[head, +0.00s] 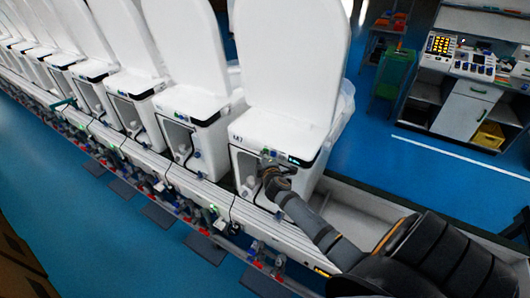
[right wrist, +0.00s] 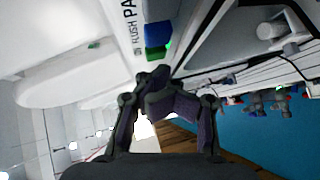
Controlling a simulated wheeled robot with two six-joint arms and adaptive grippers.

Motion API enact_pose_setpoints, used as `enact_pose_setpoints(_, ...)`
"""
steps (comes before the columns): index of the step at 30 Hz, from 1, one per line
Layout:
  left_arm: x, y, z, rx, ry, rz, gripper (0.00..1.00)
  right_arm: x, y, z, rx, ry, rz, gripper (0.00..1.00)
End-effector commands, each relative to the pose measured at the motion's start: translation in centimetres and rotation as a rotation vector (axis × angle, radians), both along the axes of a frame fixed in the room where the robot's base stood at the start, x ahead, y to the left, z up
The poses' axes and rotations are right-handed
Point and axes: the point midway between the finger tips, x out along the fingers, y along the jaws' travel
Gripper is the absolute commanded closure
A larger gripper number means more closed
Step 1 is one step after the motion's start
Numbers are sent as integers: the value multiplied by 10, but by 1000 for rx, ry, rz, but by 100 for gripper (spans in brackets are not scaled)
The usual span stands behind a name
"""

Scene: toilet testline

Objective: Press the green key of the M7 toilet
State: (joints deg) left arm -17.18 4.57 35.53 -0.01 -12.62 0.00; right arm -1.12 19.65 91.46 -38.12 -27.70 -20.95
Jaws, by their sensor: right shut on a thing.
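The M7 toilet (head: 275,135) is the large white unit nearest me in the head view, with its lid raised. Its small key panel is on the front edge, partly covered by my right gripper (head: 268,160). In the right wrist view, a green key (right wrist: 155,54) sits beside a blue key (right wrist: 157,34), close to lettering with "FLUSH". My right gripper also shows there (right wrist: 155,80), its fingertips together just short of the green key in the picture. I cannot tell whether they touch it. What the jaws hold is not visible. My left gripper is not in view.
More white toilets (head: 195,100) stand in a row to the left along a pale rail (head: 190,185) with hoses and fittings. A cabinet with a control panel (head: 460,60) stands at the back right. Blue floor (head: 420,185) is open at right.

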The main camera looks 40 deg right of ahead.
Motion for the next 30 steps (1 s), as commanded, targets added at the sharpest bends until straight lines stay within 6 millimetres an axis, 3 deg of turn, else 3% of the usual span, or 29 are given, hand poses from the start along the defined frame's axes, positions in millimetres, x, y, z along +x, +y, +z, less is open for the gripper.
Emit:
enact_pose_setpoints(11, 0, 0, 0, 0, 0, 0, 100, -2, 5, 0, 1, 0, 0, 100)
enact_pose_setpoints(24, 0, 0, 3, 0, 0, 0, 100, -18, 43, 0, 2, 0, 1, 100)
enact_pose_setpoints(30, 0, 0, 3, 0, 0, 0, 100, -21, 50, 0, 1, 0, 0, 100)
